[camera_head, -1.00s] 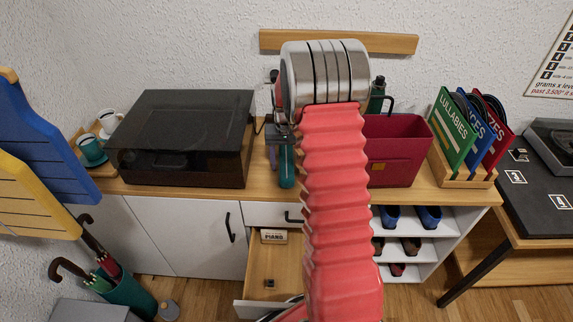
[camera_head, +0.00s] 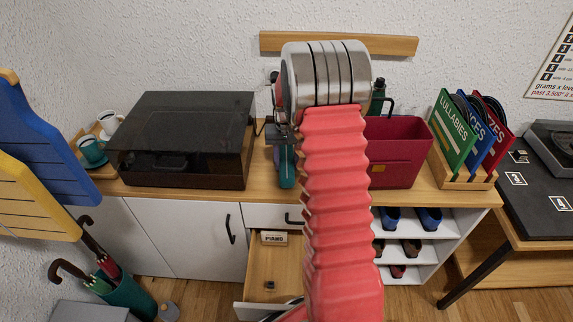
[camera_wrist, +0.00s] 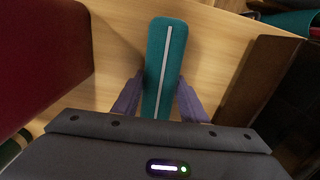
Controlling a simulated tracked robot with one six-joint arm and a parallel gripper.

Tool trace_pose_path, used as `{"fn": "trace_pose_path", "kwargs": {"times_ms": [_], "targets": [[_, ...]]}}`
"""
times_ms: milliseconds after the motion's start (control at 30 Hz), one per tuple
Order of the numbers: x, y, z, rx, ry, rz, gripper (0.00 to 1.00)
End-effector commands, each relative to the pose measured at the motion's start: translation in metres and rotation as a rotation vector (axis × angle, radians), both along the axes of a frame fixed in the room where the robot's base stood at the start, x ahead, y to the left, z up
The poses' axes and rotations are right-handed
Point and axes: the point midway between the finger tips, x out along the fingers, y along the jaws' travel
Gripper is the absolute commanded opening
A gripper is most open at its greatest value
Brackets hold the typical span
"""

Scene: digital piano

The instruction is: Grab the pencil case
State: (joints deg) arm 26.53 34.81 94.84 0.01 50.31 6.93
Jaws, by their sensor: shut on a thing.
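The pencil case (camera_wrist: 172,50) is teal, long and narrow, with a pale zip line along its length. In the wrist view it lies between the purple fingers of my gripper (camera_wrist: 159,99), which are shut on its near part. In the head view a teal strip of the case (camera_head: 287,172) shows below my gripper, left of my red arm, over the wooden cabinet top (camera_head: 215,196). My wrist and arm hide much of the gripper there. I cannot tell whether the case touches the cabinet top.
A dark turntable with a lid (camera_head: 185,140) stands left of the case. A dark red box (camera_head: 398,150) is to the right, partly behind my arm. A rack of record sleeves (camera_head: 466,140) stands further right. Below, a drawer (camera_head: 265,270) is pulled open.

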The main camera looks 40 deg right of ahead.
Motion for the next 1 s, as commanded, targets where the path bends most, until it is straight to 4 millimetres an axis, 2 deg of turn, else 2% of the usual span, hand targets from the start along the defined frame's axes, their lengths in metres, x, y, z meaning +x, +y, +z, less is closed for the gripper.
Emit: {"fn": "trace_pose_path", "kwargs": {"times_ms": [267, 500, 700, 833, 1000], "targets": [[0.001, -0.001, 0.045, -0.002, -0.003, 0.000, 0.15], [0.001, -0.001, 0.102, -0.002, -0.005, 0.000, 0.15], [0.001, 0.000, 0.144, -0.002, -0.003, 0.000, 0.15], [0.000, 0.000, 0.161, -0.001, -0.001, 0.000, 0.15], [0.000, 0.000, 0.172, 0.000, 0.000, 0.000, 0.15]]}}
